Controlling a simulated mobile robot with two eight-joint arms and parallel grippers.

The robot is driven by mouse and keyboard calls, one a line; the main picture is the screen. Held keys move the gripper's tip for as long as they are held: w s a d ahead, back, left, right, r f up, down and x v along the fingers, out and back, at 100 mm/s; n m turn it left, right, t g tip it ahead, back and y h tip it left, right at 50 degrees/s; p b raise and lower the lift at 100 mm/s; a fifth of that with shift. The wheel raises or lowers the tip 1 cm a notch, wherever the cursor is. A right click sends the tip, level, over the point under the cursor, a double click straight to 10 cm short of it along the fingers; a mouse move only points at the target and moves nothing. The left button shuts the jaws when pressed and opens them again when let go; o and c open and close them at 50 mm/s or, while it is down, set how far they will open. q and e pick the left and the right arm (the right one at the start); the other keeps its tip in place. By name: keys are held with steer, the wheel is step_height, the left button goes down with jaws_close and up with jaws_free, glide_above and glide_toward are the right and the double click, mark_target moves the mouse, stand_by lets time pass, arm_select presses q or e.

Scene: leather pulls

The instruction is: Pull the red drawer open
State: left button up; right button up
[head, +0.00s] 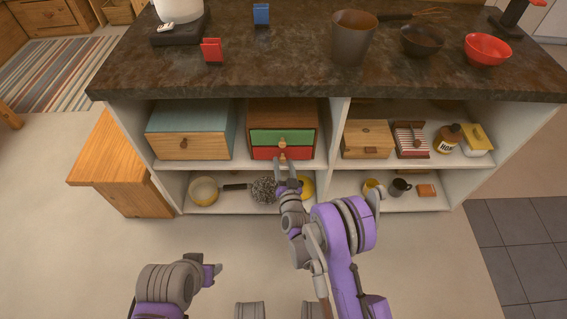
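The red drawer (263,154) is the lower drawer of a small wooden cabinet in the shelf unit, below a green drawer (266,136). The red drawer looks closed, and a small tan pull (283,156) is on its front. My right gripper (286,167) is just below and in front of this pull, its fingers pointing at it. The fingers look apart, with a gap between them. I cannot tell whether they touch the pull. My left gripper (213,271) is low at the left, away from the shelf, and its fingers are too small to read.
A blue-topped wooden drawer box (190,146) stands left of the cabinet, and a wooden box (367,139) right of it past a divider. A pan (204,190) and a yellow item (307,188) are on the lower shelf. The dark countertop (290,75) overhangs. The floor in front is clear.

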jaws_close()
stand_by(1.2)
